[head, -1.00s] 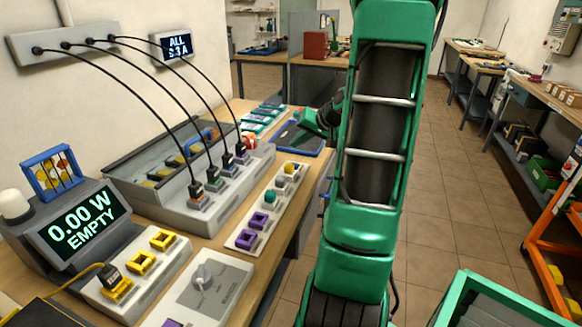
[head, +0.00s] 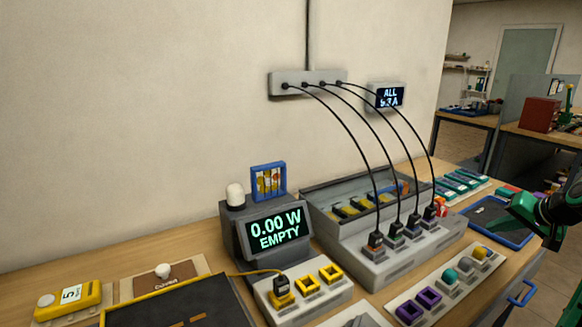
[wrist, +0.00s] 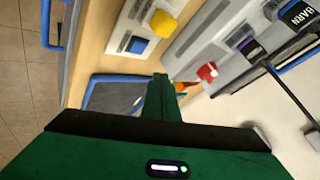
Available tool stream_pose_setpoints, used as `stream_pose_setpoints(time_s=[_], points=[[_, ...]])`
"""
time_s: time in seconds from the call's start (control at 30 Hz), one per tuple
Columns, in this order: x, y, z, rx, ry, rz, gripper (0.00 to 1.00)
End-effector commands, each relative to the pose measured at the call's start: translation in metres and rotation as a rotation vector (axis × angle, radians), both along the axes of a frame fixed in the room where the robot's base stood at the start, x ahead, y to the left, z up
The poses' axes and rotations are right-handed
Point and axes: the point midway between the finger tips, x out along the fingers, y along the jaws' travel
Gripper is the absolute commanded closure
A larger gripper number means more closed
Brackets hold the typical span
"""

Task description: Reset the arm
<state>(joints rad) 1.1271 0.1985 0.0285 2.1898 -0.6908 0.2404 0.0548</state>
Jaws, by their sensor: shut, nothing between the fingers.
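My gripper (head: 530,210) shows at the right edge of the head view, a green end on a dark wrist, above the bench near the blue-rimmed tray. In the wrist view its green fingers (wrist: 160,98) are together with nothing between them, in front of the blue-rimmed tray (wrist: 112,78). The gripper is apart from the bench things. Most of the arm is outside the head view.
The bench holds a meter reading "0.00 W EMPTY" (head: 276,233), a grey charger (head: 385,268) with several black cables rising to a wall box (head: 307,82), and a strip with purple sockets (head: 410,312). A red knob (wrist: 207,71) is near the gripper.

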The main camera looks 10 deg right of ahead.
Motion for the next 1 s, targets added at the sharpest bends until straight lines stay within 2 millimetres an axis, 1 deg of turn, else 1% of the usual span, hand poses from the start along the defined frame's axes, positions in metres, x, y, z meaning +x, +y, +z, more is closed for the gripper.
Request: stream_pose_setpoints(time_s=[0.03,0.07,0.17,0.2,0.3,0.37,0.5,0.57,0.7,0.8,0.9,1.0], points=[[0.0,0.012,0.001,-0.009,0.023,0.017,1.0],[-0.002,0.019,0.001,-0.014,0.044,0.028,1.0],[-0.013,0.05,-0.001,-0.035,0.13,0.069,1.0],[-0.02,0.063,-0.001,-0.045,0.17,0.085,1.0],[-0.041,0.094,-0.001,-0.067,0.266,0.12,1.0],[-0.056,0.112,-0.001,-0.078,0.321,0.137,1.0],[-0.094,0.149,0.001,-0.098,0.439,0.172,1.0],[-0.113,0.164,0.003,-0.103,0.487,0.184,1.0],[-0.159,0.196,0.005,-0.104,0.59,0.207,1.0],[-0.192,0.215,0.006,-0.099,0.654,0.221,1.0],[-0.22,0.229,0.005,-0.089,0.707,0.232,1.0],[-0.241,0.238,0.005,-0.078,0.745,0.238,1.0]])
